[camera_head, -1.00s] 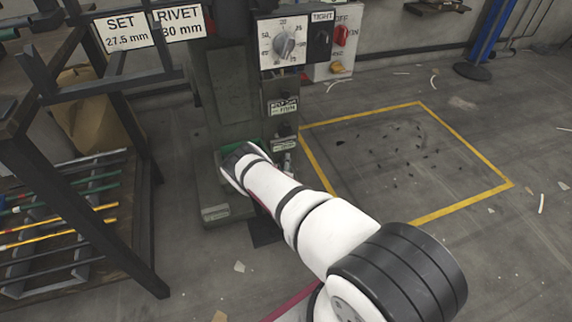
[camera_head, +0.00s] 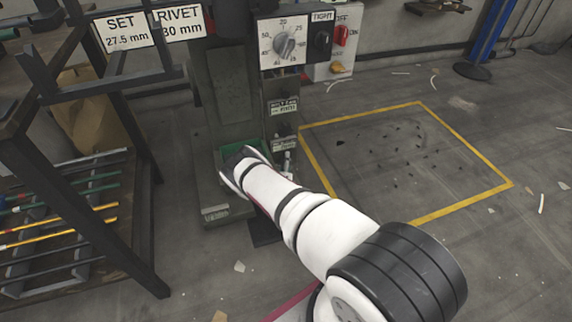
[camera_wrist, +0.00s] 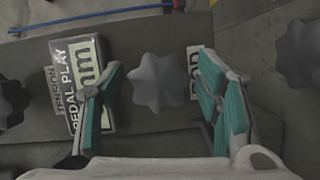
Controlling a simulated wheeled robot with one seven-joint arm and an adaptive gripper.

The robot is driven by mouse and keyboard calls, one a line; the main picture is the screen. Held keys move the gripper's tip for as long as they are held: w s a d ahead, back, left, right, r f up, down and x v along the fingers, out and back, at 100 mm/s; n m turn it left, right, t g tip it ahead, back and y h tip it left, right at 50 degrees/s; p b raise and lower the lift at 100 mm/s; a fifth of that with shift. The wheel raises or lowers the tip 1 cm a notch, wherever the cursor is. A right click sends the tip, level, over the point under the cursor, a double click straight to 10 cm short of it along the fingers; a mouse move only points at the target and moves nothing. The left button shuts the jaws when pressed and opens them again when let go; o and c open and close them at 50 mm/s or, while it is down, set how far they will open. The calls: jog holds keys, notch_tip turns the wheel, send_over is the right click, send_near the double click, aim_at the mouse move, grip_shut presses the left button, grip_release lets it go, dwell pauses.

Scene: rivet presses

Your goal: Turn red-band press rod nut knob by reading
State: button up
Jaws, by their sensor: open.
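A grey star-shaped knob (camera_wrist: 159,82) sits between the open fingers of my gripper (camera_wrist: 165,100) in the wrist view. The fingers have teal pads and stand apart from the knob on both sides. A label partly hidden by the right finger reads "ROD" (camera_wrist: 194,62) beside this knob. In the head view my gripper (camera_head: 240,165) is low at the front of the grey press (camera_head: 228,90), and my arm hides the knob there.
A "PEDAL PLAY" plate (camera_wrist: 80,85) lies left of the knob, with another dark knob (camera_wrist: 10,103) at the far left and one (camera_wrist: 300,52) at the right. Signs read "SET 27.5 mm" (camera_head: 124,32) and "RIVET 30 mm" (camera_head: 180,24). A rack of rods (camera_head: 70,225) stands left.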

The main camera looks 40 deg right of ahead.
jog(key=v, duration=1.2)
dwell(0.3)
